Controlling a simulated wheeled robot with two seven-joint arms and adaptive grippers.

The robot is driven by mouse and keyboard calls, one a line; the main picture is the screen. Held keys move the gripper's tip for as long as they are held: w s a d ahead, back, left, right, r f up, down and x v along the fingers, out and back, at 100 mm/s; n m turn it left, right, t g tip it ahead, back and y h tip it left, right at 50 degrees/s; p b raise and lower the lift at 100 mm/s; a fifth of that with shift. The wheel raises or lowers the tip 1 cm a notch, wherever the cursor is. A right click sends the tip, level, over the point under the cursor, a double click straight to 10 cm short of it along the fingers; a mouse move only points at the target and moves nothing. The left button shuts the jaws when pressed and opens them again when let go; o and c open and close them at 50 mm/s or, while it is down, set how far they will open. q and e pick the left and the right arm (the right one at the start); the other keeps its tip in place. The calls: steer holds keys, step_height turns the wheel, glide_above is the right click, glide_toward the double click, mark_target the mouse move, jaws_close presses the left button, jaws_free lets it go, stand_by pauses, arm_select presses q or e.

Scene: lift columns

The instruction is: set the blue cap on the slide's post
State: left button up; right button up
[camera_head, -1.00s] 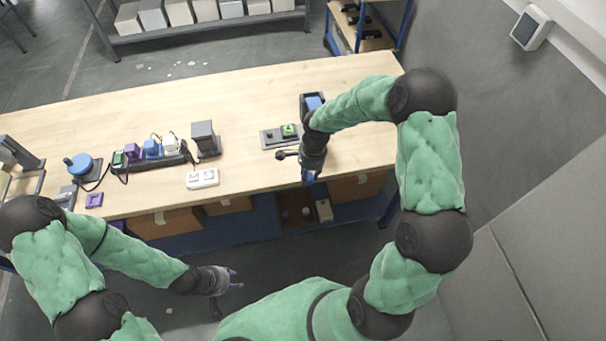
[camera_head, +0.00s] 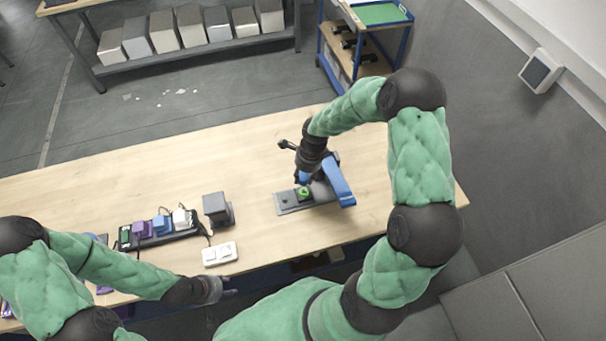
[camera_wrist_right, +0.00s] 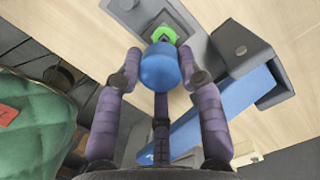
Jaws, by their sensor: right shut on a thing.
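My right gripper (camera_wrist_right: 162,85) is shut on the round blue cap (camera_wrist_right: 160,68). In the head view this gripper (camera_head: 303,178) is low over the grey plate (camera_head: 292,205). The plate carries a green piece (camera_head: 304,193), which shows just beyond the cap in the right wrist view (camera_wrist_right: 163,33). I cannot tell whether cap and green piece touch. A sloping blue slide (camera_head: 339,180) lies right beside them, with a grey end bracket (camera_wrist_right: 240,45). The post is not clearly seen. My left gripper (camera_head: 221,289) is before the table's front edge, too small to judge.
On the table (camera_head: 110,185) stand a dark strip with several plugs (camera_head: 158,228), a grey block (camera_head: 215,206) and a white socket piece (camera_head: 220,254). A dark knobbed tool (camera_head: 287,145) lies behind the right gripper. The table's back left is clear.

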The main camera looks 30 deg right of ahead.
mark_target(303, 190)
steer(key=shift+s+f, duration=0.2)
steer(key=shift+f, duration=0.2)
steer(key=shift+f+b, duration=0.85)
steer(key=shift+f, duration=0.85)
steer(key=shift+w+f+b, duration=0.1)
steer(key=shift+f+b, duration=0.7)
steer(key=shift+b, duration=0.15)
steer(key=shift+b, duration=0.4)
steer(key=shift+f+b, duration=0.65)
steer(key=shift+b, duration=0.7)
stand_by(0.4)
steer(key=o, duration=1.5)
steer(key=shift+c, duration=0.2)
